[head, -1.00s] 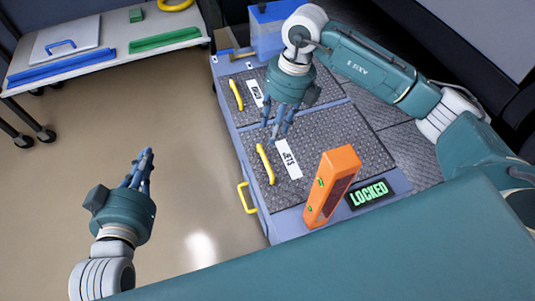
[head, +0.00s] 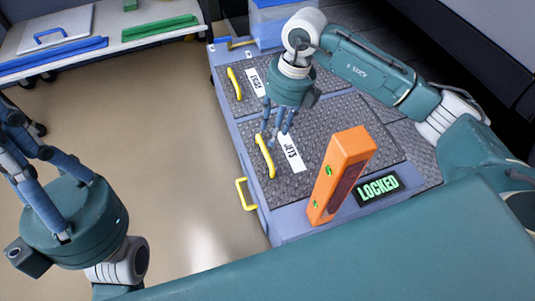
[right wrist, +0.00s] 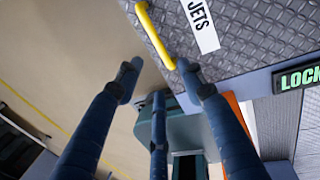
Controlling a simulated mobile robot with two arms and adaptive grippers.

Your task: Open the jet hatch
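The jet hatch (head: 325,165) is a grey tread-plate panel with a white "JETS" label (head: 290,153) and a yellow handle (head: 265,157) along its left side. It lies flat and closed. The handle also shows in the right wrist view (right wrist: 153,36), just beyond the fingertips. My right gripper (head: 275,140) is over the hatch by the handle's upper end, fingers spread and empty; they show apart in the right wrist view (right wrist: 158,78). I cannot tell whether a finger touches the handle. My left gripper (head: 25,150) is open and empty at the left, clear of the hatch.
An orange upright device (head: 340,178) and a sign reading "LOCKED" in green (head: 378,188) stand at the near edge. A second hatch with a yellow handle (head: 234,84) lies behind. A blue container (head: 275,22) and a white cart (head: 130,32) are farther back.

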